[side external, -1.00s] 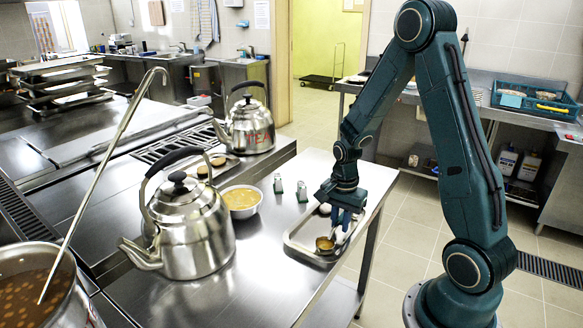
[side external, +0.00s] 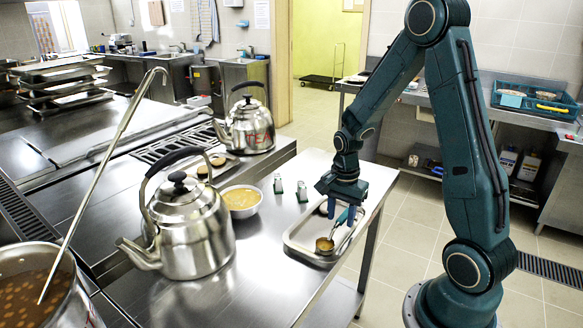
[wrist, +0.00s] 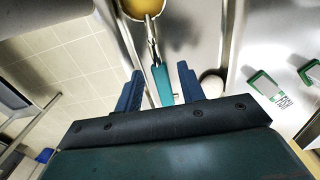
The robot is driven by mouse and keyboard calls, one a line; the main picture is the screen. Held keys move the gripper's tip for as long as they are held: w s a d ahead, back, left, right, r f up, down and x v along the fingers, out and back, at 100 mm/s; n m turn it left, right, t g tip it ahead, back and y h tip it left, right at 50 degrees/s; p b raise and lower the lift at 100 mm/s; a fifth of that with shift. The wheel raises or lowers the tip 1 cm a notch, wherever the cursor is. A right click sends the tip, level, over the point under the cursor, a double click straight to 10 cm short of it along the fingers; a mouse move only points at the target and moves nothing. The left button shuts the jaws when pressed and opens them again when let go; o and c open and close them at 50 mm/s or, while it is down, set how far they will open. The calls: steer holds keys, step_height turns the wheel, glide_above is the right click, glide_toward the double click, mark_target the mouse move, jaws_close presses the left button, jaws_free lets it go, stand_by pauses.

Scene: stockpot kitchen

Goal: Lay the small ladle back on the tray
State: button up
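The small ladle (side external: 325,244) lies in the metal tray (side external: 289,239) at the table's right edge, its bowl at the near end. In the wrist view, its metal-and-teal handle (wrist: 161,84) runs between my fingers with gaps on both sides, and its bowl shows yellowish inside at the top edge. My gripper (side external: 339,218) is over the tray, pointing down. Its two blue fingers (wrist: 159,85) are apart, and neither appears to touch the handle. Whether the whole handle rests on the tray is hard to tell.
Two small green-and-white holders (side external: 278,184) (side external: 302,191) stand left of the tray. A bowl of soup (side external: 241,200) and a large kettle (side external: 191,232) stand farther left. A second kettle (side external: 248,130) is behind. A round white object (wrist: 212,82) is beside my fingers.

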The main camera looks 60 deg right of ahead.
mark_target(340, 221)
step_height(340, 221, up, 10)
stand_by(0.5)
steer(key=shift+f, duration=0.1)
stand_by(0.4)
steer(key=s+a+r+n+t, duration=0.5)
steer(key=s+a+r+n, duration=0.7)
steer(key=a+n, duration=0.3)
steer(key=n, duration=0.3)
steer(key=shift+s+a+t, duration=0.15)
steer(key=shift+a+t, duration=0.15)
